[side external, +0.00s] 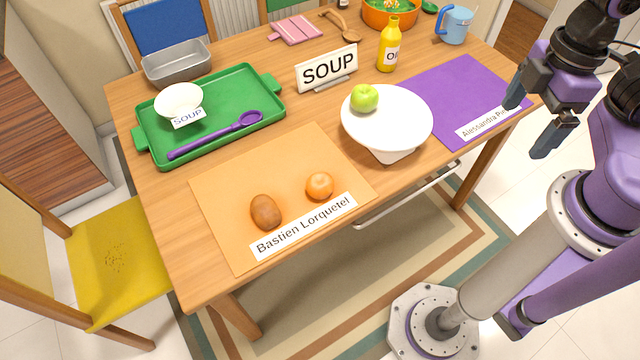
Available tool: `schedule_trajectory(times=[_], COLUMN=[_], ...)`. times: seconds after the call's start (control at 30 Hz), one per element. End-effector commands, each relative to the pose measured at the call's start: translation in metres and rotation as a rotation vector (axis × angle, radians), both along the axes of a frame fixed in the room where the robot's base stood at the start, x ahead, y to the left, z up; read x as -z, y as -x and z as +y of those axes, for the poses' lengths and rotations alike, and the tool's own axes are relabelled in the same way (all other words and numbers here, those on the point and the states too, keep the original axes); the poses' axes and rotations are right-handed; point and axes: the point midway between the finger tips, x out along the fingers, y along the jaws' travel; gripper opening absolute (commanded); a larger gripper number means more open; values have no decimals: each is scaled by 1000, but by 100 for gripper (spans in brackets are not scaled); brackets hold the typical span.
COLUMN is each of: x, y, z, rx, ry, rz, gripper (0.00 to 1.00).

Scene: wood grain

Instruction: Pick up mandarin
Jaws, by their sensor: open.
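The mandarin (320,186) is a small round orange fruit. It lies on the orange placemat (222,180), just above the "Bastien Lorquetel" name label (304,226). A brown, potato-like item (266,212) lies to its left on the same mat, with a gap between them. My gripper (532,122) is at the right of the picture, near the table's right front corner. It is open and empty, pointing down, well apart from the mandarin.
A white raised dish (388,128) holding a green apple (364,98) stands between my gripper and the mandarin. A purple placemat (450,88), yellow bottle (389,46), SOUP sign (327,69) and green tray (222,88) with a bowl (180,98) stand farther back.

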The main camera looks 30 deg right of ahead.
Motion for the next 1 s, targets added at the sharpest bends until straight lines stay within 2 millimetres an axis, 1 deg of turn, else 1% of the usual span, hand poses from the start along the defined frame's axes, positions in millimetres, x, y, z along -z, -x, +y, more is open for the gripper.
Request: schedule_trajectory(times=[0.33,0.37,0.4,0.67,0.77,0.87,1.0], x=[0,0,0,2,8,20,39], y=[0,0,0,-2,-8,-21,-43], z=[0,0,0,1,4,11,25], rx=[0,0,0,-10,-51,-132,-282], ry=[0,0,0,14,70,173,348], rz=[0,0,0,-2,-11,-33,-86], gripper=[97,94,93,93,93,93,93])
